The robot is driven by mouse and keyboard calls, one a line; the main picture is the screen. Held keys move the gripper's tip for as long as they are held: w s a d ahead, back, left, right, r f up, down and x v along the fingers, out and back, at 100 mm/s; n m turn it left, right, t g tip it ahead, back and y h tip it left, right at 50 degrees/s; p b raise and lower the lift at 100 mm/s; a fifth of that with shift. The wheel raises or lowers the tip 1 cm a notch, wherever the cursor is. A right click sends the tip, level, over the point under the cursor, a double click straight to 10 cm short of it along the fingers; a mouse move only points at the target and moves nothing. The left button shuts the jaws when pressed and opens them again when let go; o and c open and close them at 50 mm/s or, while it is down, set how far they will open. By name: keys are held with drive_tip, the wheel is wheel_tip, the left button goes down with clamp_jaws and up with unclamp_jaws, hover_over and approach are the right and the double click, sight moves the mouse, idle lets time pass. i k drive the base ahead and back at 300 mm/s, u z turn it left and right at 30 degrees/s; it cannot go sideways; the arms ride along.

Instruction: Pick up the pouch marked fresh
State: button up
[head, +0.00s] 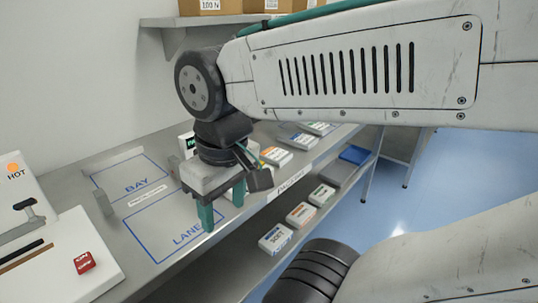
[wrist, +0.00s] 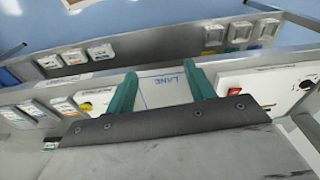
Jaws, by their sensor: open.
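My gripper (head: 223,212) is open and empty above the steel bench, over the area marked LANE. Its two green fingers point down in the head view, and they show apart in the wrist view (wrist: 163,80). Several small labelled packs lie along the bench beyond it, among them an orange-and-white pack (head: 275,156) and a grey-and-white pack (head: 297,140). Three more packs lie on the lower shelf, the nearest being a blue-and-white pack (head: 275,239). The print on the packs is too small to read, so I cannot tell which pouch is marked fresh. My gripper partly hides the bench behind it.
A white machine panel with a red block (head: 84,262) stands at the left. The BAY outline (head: 138,186) on the bench is bare apart from a small label strip. A wall shelf (head: 187,40) with cardboard boxes is above. Blue floor is open at the right.

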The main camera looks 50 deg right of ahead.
sight(277, 157)
drive_tip(key=k, duration=0.5)
drive_tip(key=z, duration=1.55)
drive_tip(key=i, duration=0.95)
drive_tip(key=u, duration=1.85)
